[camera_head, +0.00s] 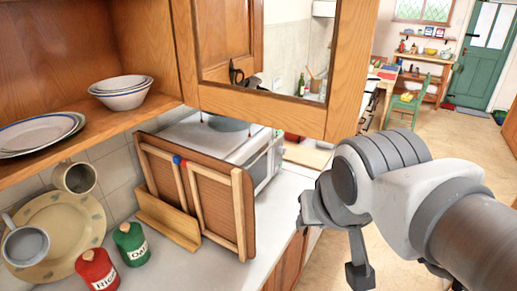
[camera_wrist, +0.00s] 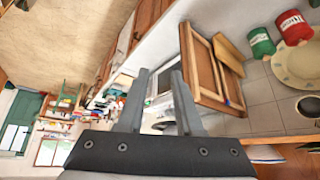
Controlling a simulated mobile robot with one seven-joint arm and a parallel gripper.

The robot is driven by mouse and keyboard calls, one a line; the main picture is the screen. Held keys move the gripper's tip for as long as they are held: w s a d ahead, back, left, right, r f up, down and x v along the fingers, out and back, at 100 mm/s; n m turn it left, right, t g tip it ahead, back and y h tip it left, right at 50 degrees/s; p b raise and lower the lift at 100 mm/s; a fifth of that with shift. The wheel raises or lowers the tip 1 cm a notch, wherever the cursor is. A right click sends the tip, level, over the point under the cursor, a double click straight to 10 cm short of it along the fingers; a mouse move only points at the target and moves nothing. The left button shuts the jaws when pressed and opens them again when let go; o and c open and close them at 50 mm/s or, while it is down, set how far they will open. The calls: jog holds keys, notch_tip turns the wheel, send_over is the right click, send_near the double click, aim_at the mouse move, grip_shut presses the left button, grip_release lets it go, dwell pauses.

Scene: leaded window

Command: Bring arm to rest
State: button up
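My gripper (camera_head: 332,248) hangs in front of the counter's edge at the lower right of the head view, clear of everything around it. In the wrist view my gripper (camera_wrist: 158,85) has its two grey fingers spread apart. Nothing is held between them. My grey and white arm reaches in from the right edge of the head view. The wrist view is turned, with the counter things at its upper right.
A wooden cabinet door (camera_head: 345,70) stands open above the counter (camera_head: 215,268). Bowls (camera_head: 122,97) and plates (camera_head: 35,135) sit on the cabinet shelf. A wooden framed board (camera_head: 222,205), a red tin (camera_head: 97,270) and a green tin (camera_head: 130,243) stand below. Open floor (camera_head: 455,145) lies at right.

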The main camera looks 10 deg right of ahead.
jog(key=s, duration=0.1)
jog(key=s+f, duration=0.1)
jog(key=s+n+g, duration=0.1)
jog(key=shift+a+f, duration=0.1)
jog(key=shift+f, duration=0.2)
jog(key=shift+f, duration=0.1)
notch_tip(320, 180, down, 7)
jog(key=b, duration=0.7)
jog(key=shift+d+f, duration=0.1)
jog(key=shift+d, duration=0.1)
